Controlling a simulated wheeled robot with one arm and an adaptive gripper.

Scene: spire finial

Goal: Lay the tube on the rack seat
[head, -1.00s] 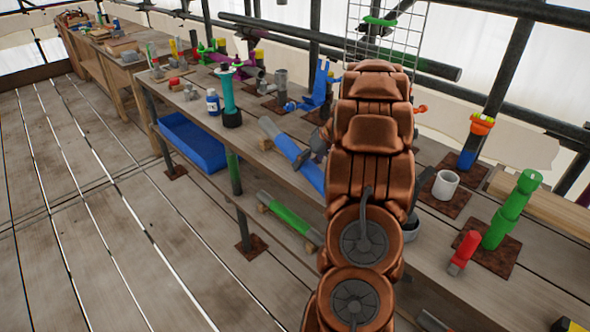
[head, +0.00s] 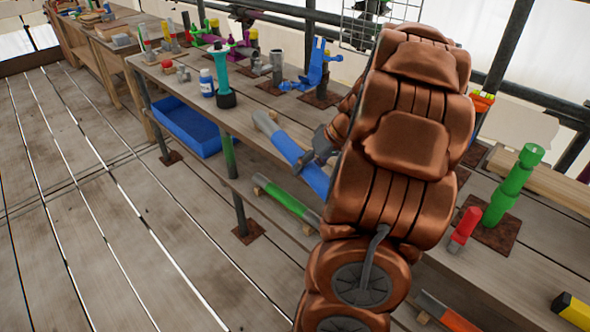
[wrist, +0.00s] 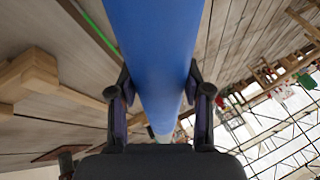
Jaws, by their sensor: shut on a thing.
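The tube (head: 284,147) is blue with a pale grey end. My gripper (head: 322,150) is shut around it and holds it slanting over the front edge of the workbench; my arm hides its right part. In the wrist view the blue tube (wrist: 155,55) runs lengthwise between the two dark fingers of my gripper (wrist: 160,100). I cannot tell for certain which part is the rack seat. Wooden blocks (wrist: 30,78) show left of the tube in the wrist view, apart from it.
A green tube (head: 285,199) lies on small wooden blocks on the lower shelf. A blue bin (head: 190,127) is farther left. The bench top holds a teal post (head: 222,75), a white bottle (head: 206,83), a blue fixture (head: 315,70) and a green post (head: 512,187). The floor at left is clear.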

